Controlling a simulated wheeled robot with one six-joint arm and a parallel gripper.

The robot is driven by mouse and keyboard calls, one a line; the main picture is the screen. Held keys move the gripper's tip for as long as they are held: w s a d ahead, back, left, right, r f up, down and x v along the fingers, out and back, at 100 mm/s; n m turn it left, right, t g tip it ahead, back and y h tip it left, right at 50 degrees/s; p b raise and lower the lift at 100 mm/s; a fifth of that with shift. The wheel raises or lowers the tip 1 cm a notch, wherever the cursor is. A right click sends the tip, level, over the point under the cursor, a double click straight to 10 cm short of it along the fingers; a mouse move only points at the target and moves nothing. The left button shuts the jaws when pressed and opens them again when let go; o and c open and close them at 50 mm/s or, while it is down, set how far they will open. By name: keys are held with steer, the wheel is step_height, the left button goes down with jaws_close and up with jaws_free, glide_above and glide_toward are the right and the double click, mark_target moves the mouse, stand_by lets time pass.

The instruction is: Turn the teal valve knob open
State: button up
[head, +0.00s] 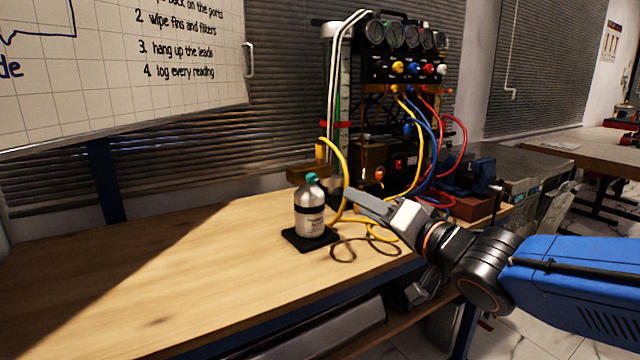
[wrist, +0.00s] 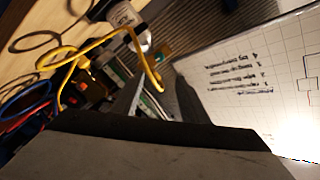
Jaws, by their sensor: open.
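A small silver bottle (head: 310,212) with a dark band stands upright on a black square pad (head: 298,240) on the bench. The teal valve knob (head: 312,178) sits on its top. My gripper (head: 356,201) is open and points left, to the right of the bottle, apart from the knob in the head view. My gripper's dark fingers (wrist: 158,90) fill the lower middle of that view, with nothing clearly held.
A yellow hose (head: 343,168) curves close beside the bottle, and a dark cable loop (head: 362,250) lies in front. The gauge rig (head: 402,70) with hoses stands behind. The wooden bench (head: 170,260) is clear to the left. A whiteboard (head: 120,90) hangs at upper left.

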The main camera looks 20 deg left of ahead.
mark_target(315, 180)
steer(key=x, duration=1.7)
steer(key=shift+d, duration=0.1)
jaws_close()
